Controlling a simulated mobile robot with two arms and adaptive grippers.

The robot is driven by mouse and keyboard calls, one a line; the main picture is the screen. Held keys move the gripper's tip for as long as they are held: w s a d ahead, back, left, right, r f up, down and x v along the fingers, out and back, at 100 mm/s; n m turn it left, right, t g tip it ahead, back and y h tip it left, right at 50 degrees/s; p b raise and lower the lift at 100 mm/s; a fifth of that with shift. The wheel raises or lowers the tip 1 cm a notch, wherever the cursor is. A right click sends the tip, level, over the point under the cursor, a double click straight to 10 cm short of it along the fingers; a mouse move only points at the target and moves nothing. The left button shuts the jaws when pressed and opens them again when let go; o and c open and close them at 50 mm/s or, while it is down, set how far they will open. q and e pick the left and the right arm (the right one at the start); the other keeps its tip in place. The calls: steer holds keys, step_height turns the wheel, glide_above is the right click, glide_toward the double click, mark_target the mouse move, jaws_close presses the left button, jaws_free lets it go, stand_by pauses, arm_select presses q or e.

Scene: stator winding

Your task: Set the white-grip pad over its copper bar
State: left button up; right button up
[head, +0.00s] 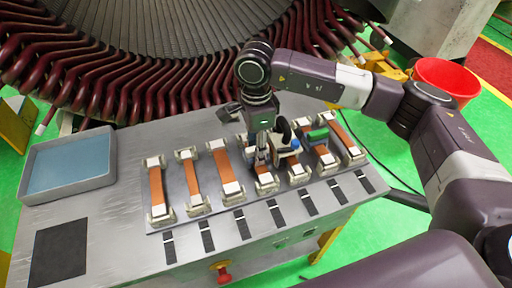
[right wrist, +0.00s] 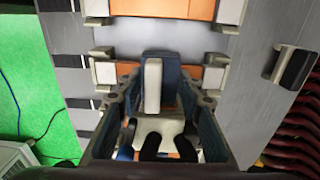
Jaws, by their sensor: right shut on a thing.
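My right gripper (head: 262,158) points down among the copper bars on the bench, near the middle of the row. In the right wrist view its two fingers (right wrist: 157,112) are shut on the white-grip pad (right wrist: 153,86), a dark blue block with an upright white grip. The pad overlaps a copper bar (right wrist: 128,70) held between pale end blocks; the bar shows on both sides of it. I cannot tell whether the pad touches the bar. In the head view the gripper mostly hides the pad and this bar (head: 264,178). My left gripper is not in view.
Close on the right stand a blue-topped part (head: 295,144) and a green-topped part (head: 317,134) over neighbouring bars. Bars to the left, such as this one (head: 157,188), are uncovered. A blue-lined tray (head: 110,178) sits at the bench's left. The big stator (head: 100,75) rises behind.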

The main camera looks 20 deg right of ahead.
steer(key=o, duration=1.4)
